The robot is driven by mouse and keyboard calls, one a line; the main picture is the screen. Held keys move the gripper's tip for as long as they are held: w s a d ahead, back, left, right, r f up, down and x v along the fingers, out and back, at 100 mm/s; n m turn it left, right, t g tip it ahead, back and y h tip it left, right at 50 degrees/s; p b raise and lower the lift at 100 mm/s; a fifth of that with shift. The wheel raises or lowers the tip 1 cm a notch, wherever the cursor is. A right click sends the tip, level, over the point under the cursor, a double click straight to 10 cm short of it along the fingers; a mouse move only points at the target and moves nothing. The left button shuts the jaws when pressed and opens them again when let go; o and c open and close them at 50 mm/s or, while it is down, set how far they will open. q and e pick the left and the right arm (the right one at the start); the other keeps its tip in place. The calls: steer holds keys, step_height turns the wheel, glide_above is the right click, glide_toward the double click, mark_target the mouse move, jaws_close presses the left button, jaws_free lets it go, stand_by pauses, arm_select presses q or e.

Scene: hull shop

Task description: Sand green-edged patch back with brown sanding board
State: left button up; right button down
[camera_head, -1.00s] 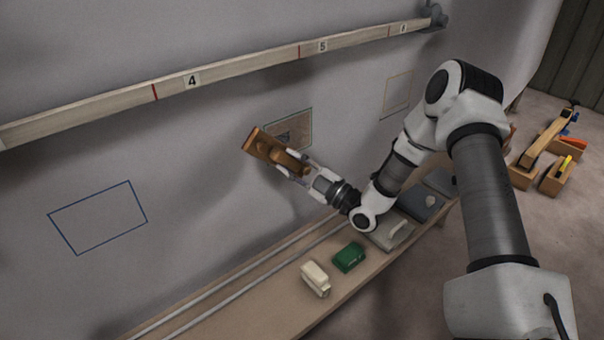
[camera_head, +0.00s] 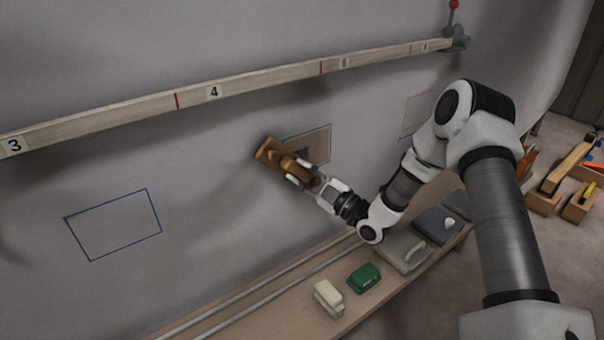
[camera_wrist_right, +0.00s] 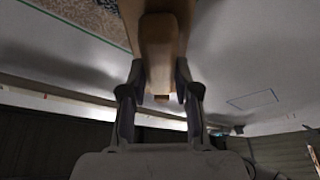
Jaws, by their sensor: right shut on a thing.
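The brown sanding board (camera_head: 270,151) is in my right gripper (camera_head: 307,181), which is shut on its handle. In the right wrist view the board's handle (camera_wrist_right: 158,45) sits between the two fingers (camera_wrist_right: 158,95). The green-edged patch (camera_head: 318,146) is on the grey hull wall, brownish inside, and partly hidden behind the board and gripper. Its speckled surface also shows at the upper left of the right wrist view (camera_wrist_right: 95,18). The board overlaps the patch's left side; I cannot tell whether it touches the wall. My left gripper is not in view.
A blue-outlined area (camera_head: 114,225) is to the left on the wall, and a tan-outlined one (camera_head: 417,113) to the right. A numbered wooden batten (camera_head: 250,84) runs above. Below, a bench holds a cream block (camera_head: 328,297), a green block (camera_head: 364,277) and grey tools (camera_head: 403,250).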

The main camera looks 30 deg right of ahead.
steer(key=shift+w+b, duration=0.6)
steer(key=shift+w, duration=0.35)
stand_by(0.3)
steer(key=shift+w+d+r+p, duration=0.1)
steer(key=shift+d+p, duration=0.15)
steer(key=shift+d, duration=0.85)
steer(key=shift+w+d+r+p, duration=0.1)
steer(key=shift+d+p, duration=0.1)
steer(key=shift+d, duration=0.9)
steer(key=shift+w+d+f, duration=0.15)
steer(key=shift+d, duration=1.4)
steer(key=shift+s+a+f+b, duration=0.1)
steer(key=shift+a+b, duration=0.05)
steer(key=shift+a, duration=1.1)
steer(key=shift+s+a+b, duration=0.1)
steer(key=shift+a+b, duration=0.05)
steer(key=shift+a, duration=1.05)
steer(key=shift+s+a+b, duration=0.15)
steer(key=shift+a+b, duration=0.2)
steer(key=shift+a, duration=1.15)
steer(key=shift+s+d+p, duration=0.1)
steer(key=shift+s+p, duration=0.25)
steer(key=shift+s, duration=0.25)
